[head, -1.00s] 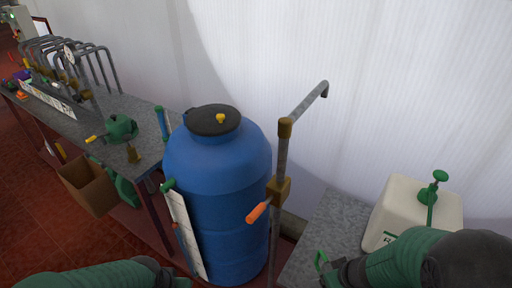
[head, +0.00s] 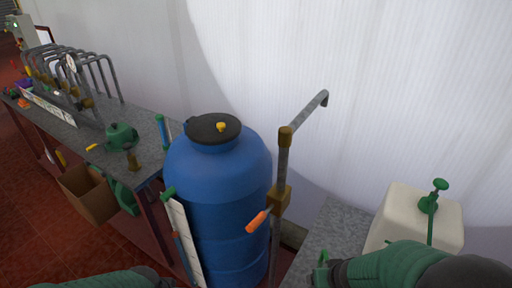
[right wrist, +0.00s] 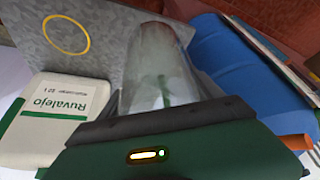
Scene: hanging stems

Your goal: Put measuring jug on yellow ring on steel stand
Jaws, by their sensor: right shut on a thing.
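The measuring jug (right wrist: 158,60) is clear, with a green part showing through it, in the right wrist view. My right gripper (right wrist: 165,112) is shut on it. In the head view my right gripper (head: 322,272) is at the bottom, over the near end of the grey steel stand (head: 328,225), with a small green piece at its tip; the clear body is hard to make out there. The yellow ring (right wrist: 66,34) lies flat on the stand's top (right wrist: 110,22), apart from the jug, up and left of it. My left gripper (head: 168,283) is cut off at the bottom edge; its fingers are hidden.
A white canister (head: 412,222) with a green pump stands on the stand's right side. A grey standpipe (head: 280,170) with an orange-handled tap and a blue barrel (head: 215,180) stand left of it. A cluttered bench (head: 75,120) is further left.

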